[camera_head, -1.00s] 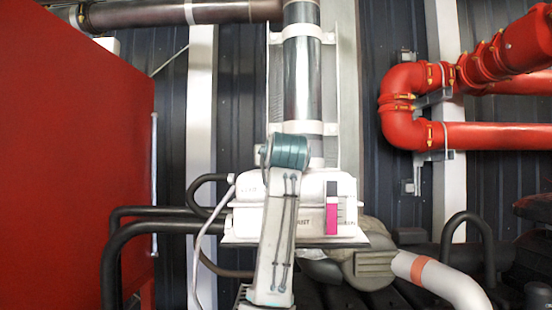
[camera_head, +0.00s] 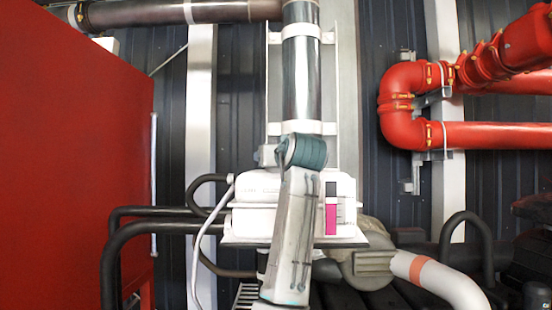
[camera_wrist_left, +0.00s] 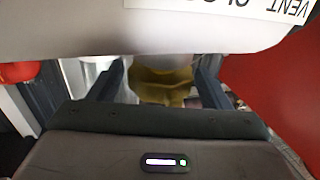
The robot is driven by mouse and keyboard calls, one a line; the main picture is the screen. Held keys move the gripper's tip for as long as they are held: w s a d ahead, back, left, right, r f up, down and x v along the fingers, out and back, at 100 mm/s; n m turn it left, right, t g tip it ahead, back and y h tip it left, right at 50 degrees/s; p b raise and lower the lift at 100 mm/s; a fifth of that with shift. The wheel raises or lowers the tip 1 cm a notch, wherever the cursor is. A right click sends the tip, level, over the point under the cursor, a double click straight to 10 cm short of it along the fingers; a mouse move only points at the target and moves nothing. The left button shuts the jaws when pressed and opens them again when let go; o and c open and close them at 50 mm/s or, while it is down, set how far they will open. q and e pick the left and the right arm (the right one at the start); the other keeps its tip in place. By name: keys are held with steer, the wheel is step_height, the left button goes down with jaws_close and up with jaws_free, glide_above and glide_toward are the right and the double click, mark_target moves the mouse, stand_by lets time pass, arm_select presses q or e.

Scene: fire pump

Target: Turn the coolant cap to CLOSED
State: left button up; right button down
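A white tank (camera_head: 343,186) with a magenta level strip (camera_head: 331,217) stands at the centre of the head view. My left arm rises in front of it and covers part of its lettering; its gripper is hidden in that view. In the left wrist view, my left gripper (camera_wrist_left: 160,78) has its two dark fingers wide apart. A yellow lobed part (camera_wrist_left: 162,88), possibly the coolant cap, shows between them; I cannot tell whether they touch it. A white body with a label (camera_wrist_left: 250,8) reading "VENT CLO…" upside down hides part of the fingertip area. My right gripper is out of view.
A vertical metal pipe (camera_head: 302,75) stands behind the tank. Black hoses (camera_head: 165,225) run on its left, beside a red cabinet (camera_head: 75,160). Red pipes (camera_head: 400,100) are on the right wall. A grey pump body (camera_head: 372,262) sits low at right.

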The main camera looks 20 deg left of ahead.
arm_select(q)
steer(key=shift+s+d, duration=0.15)
steer(key=shift+s+d+f+b, duration=0.15)
steer(key=shift+s+b, duration=0.15)
steer(key=shift+b, duration=0.15)
steer(key=b+v, duration=0.4)
steer(key=v, duration=0.6)
steer(key=shift+b, duration=0.3)
